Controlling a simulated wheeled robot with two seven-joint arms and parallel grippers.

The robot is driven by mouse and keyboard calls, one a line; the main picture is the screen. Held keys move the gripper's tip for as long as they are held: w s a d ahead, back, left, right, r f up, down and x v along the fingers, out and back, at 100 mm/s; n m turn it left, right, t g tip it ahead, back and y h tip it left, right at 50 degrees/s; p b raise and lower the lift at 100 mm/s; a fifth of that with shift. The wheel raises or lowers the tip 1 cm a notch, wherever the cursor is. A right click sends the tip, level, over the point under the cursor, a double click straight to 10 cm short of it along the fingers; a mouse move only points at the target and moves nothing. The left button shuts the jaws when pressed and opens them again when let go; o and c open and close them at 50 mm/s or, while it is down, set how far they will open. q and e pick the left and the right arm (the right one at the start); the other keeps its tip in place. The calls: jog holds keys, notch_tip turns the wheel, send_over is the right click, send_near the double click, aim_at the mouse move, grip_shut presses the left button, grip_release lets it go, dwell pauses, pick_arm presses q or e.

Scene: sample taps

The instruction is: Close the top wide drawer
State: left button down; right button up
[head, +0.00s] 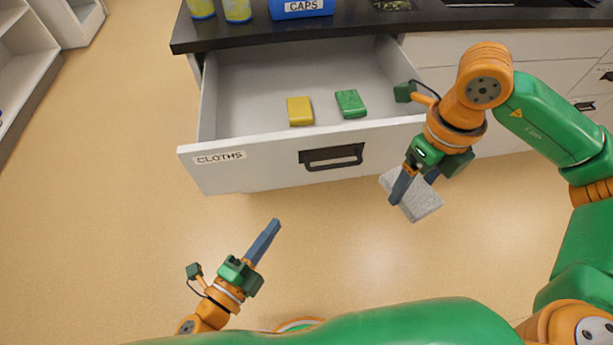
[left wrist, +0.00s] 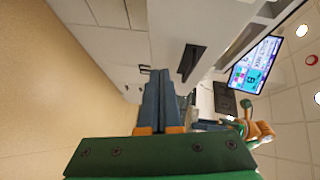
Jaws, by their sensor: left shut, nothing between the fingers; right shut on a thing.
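The top wide drawer (head: 238,165) is white, labelled CLOTHS, and stands pulled well out from under the dark counter. Its black handle (head: 331,157) is on the front panel. A yellow block-like item (head: 300,111) and a green one (head: 350,103) lie inside it. My left gripper (head: 276,224) is shut and empty, below and left of the handle, apart from the drawer. Its fingers (left wrist: 162,95) also show shut in the left wrist view.
The dark counter (head: 420,20) holds a blue CAPS box (head: 301,7) and yellow containers (head: 237,10). More white drawers lie to the right. White shelving (head: 25,60) stands at far left. The floor (head: 120,150) in front and to the left is clear.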

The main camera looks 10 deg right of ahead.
jog(key=m, duration=0.3)
jog(key=shift+d+f+m, duration=0.1)
jog(key=shift+d+m, duration=0.2)
jog(key=shift+d, duration=0.05)
pick_arm(q)
notch_tip(320, 180, up, 4)
jog(key=d+m+h, duration=0.2)
jog(key=m, duration=0.2)
pick_arm(e)
jog(key=shift+r+p, duration=0.6)
jog(key=shift+r, duration=0.05)
pick_arm(q)
jog(key=x, duration=1.1)
jog(key=shift+w+a, duration=0.3)
jog(key=shift+w, duration=0.15)
pick_arm(e)
jog(key=shift+f, duration=0.1)
pick_arm(q)
jog(key=shift+w+a, duration=0.1)
jog(key=shift+w, duration=0.4)
